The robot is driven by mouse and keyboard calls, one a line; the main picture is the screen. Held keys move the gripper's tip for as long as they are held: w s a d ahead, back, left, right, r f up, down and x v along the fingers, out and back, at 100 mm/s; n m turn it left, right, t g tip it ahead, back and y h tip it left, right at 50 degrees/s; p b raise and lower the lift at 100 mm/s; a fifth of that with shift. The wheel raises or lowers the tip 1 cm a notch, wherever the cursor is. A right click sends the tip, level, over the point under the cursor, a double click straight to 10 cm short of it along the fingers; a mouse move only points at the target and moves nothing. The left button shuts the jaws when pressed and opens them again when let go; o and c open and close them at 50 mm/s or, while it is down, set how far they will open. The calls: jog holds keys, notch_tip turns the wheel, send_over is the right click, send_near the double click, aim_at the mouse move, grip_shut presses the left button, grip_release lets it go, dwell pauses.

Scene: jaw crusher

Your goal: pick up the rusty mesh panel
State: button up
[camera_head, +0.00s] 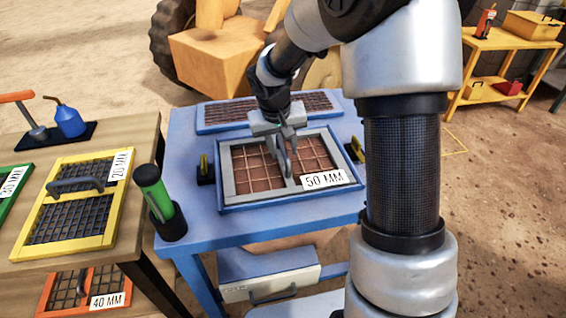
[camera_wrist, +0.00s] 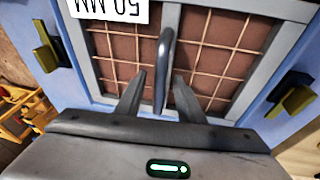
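A grey-framed panel (camera_head: 236,184) with rust-brown backing behind a tan wire grid lies in a blue recess. It carries a "50 MM" label and a dark central handle. It also shows in the wrist view (camera_wrist: 215,55), with its handle (camera_wrist: 166,60) upright in the middle. My gripper (camera_head: 284,150) is over the panel at the handle. In the wrist view my gripper's fingers (camera_wrist: 160,84) are open, one on each side of the handle, with gaps showing. Another brownish mesh (camera_head: 225,112) lies behind in a blue frame.
A wooden table (camera_head: 20,235) at left holds a yellow-framed mesh (camera_head: 75,208). A yellow bench (camera_head: 500,40) stands far right.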

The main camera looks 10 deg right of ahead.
jog(key=shift+f, duration=0.2)
dwell(0.4)
grip_shut()
dwell(1.2)
jog(key=shift+r, duration=0.1)
